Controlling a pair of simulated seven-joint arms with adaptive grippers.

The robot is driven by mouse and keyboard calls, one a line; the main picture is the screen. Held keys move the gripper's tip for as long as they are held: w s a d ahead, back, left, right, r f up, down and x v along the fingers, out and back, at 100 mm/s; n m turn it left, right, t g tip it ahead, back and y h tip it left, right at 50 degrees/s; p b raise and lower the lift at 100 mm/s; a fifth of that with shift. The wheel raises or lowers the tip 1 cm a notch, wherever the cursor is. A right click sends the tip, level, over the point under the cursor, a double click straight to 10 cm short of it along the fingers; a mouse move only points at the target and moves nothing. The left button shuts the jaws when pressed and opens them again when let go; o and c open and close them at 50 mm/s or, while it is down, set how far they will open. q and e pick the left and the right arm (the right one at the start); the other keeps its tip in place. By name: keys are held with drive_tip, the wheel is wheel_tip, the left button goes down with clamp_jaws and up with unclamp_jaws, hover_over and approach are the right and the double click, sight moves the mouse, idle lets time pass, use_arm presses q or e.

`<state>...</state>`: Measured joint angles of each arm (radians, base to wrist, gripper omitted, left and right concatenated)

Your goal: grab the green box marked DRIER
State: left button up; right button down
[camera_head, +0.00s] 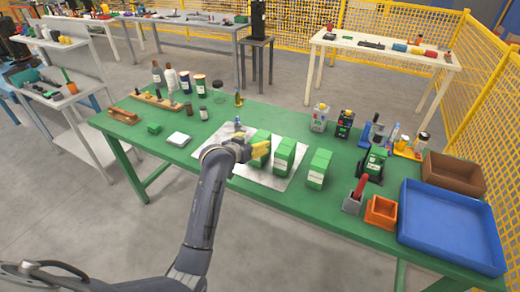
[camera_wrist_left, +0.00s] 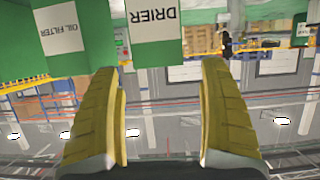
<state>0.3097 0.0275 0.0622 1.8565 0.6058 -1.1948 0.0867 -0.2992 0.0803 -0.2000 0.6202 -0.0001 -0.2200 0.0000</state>
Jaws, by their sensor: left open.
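The green box marked DRIER (camera_wrist_left: 153,30) shows in the left wrist view, its lettering upside down, straight ahead between my fingers. It seems to be the leftmost green box (camera_head: 262,138) in the head view, where labels are too small to read. My left gripper (camera_head: 258,149) is at that box and partly covers it; its yellow fingers (camera_wrist_left: 158,68) are open, with nothing visibly held. I cannot tell whether they touch the box. A green box marked OIL FILTER (camera_wrist_left: 62,30) is left of DRIER in the wrist view. My right gripper is not in view.
Two more green boxes, one in the middle (camera_head: 284,157) and one on the right (camera_head: 319,168), stand close by on the green table (camera_head: 240,196). Bottles (camera_head: 171,77) stand behind. Orange bin (camera_head: 381,211), brown bin (camera_head: 453,174) and blue tray (camera_head: 452,224) occupy the right end.

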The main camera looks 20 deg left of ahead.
sight(260, 138)
use_arm(q)
drive_tip(key=shift+r+x, duration=0.2)
drive_tip(key=shift+x, duration=2.95)
drive_tip(key=shift+w, duration=0.1)
drive_tip(key=c, duration=1.7)
